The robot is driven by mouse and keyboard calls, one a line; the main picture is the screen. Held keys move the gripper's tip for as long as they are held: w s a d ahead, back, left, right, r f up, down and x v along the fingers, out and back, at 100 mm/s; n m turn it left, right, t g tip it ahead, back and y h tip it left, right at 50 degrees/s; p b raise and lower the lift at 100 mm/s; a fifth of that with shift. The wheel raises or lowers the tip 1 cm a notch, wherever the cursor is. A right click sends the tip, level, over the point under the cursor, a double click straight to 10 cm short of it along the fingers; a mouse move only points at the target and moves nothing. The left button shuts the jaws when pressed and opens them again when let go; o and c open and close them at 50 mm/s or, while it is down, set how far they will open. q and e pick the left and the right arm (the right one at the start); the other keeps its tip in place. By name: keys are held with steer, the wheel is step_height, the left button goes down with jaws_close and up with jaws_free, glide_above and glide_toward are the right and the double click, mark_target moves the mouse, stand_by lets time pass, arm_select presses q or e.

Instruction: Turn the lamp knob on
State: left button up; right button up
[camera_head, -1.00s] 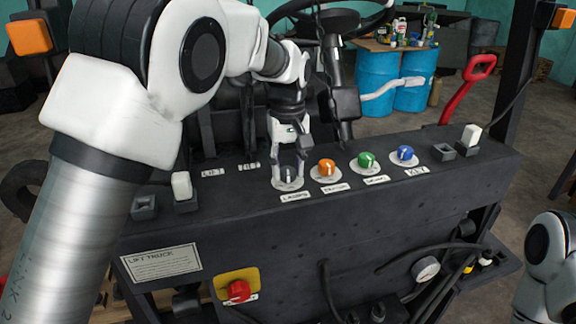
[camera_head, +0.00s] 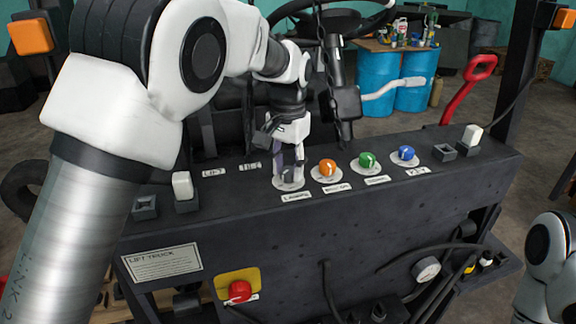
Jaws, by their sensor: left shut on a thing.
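The lamp knob (camera_head: 288,176) is a dark knob on a round white plate above the "LAMPS" label (camera_head: 297,196), at the left end of a row of knobs on the dark console. My left gripper (camera_head: 289,175) points down over it, its fingers shut on the knob and hiding much of it. Which way the knob's mark points cannot be made out. My right arm shows only as a white link at the lower right edge; its gripper is out of view.
Orange (camera_head: 327,168), green (camera_head: 367,161) and blue (camera_head: 406,154) knobs stand to the right of the lamp knob. White rocker switches (camera_head: 182,186) flank the row. A red button (camera_head: 239,291) sits on the console's front.

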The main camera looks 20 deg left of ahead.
mark_target(289, 169)
arm_select(q)
steer(key=shift+f+m, duration=0.15)
steer(key=shift+m, duration=0.25)
steer(key=shift+s, duration=0.1)
steer(key=o, duration=1.1)
steer(key=shift+o, duration=0.2)
steer(key=shift+w, duration=0.2)
step_height(289, 169, up, 12)
